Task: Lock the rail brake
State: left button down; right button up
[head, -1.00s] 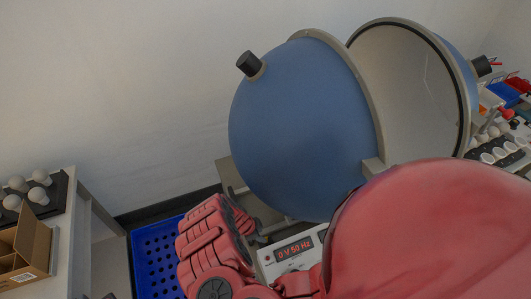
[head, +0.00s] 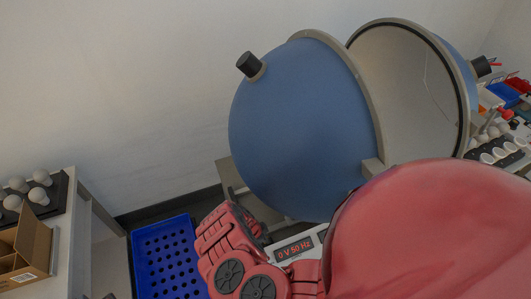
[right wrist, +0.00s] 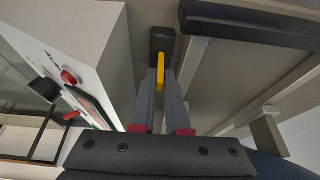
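A yellow lever (right wrist: 160,69) stands out from a black block (right wrist: 162,42) in the right wrist view; I take it for the rail brake. My right gripper (right wrist: 160,78) has its two grey fingers close on either side of this lever, and it looks shut on it. In the head view my red right arm reaches down beside the blue sphere, and its fingers are mostly hidden there. The lever is not visible in the head view. My left gripper is in neither view.
The open blue sphere (head: 290,125) stands in the middle. A blue crate (head: 160,255) and a table with bulbs (head: 40,195) are at left.

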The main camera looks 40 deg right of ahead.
grip_shut()
jog(key=shift+w+f+b, duration=0.15)
jog(key=shift+w+b, duration=0.05)
jog(key=shift+b, duration=0.4)
jog(key=g+b, duration=0.2)
jog(key=b, duration=0.3)
jog(key=w+g+y+b, duration=0.1)
jog(key=b, duration=0.4)
jog(key=w+f+n+g+b, duration=0.1)
jog(key=g+b, duration=0.1)
jog(key=b, duration=0.3)
jog(key=shift+w+d+g+b, duration=0.2)
jog(key=shift+d+g+b, duration=0.1)
jog(key=shift+d, duration=0.05)
jog(key=shift+r+b, duration=0.2)
jog(key=shift+b, duration=0.35)
jog(key=shift+r, duration=0.1)
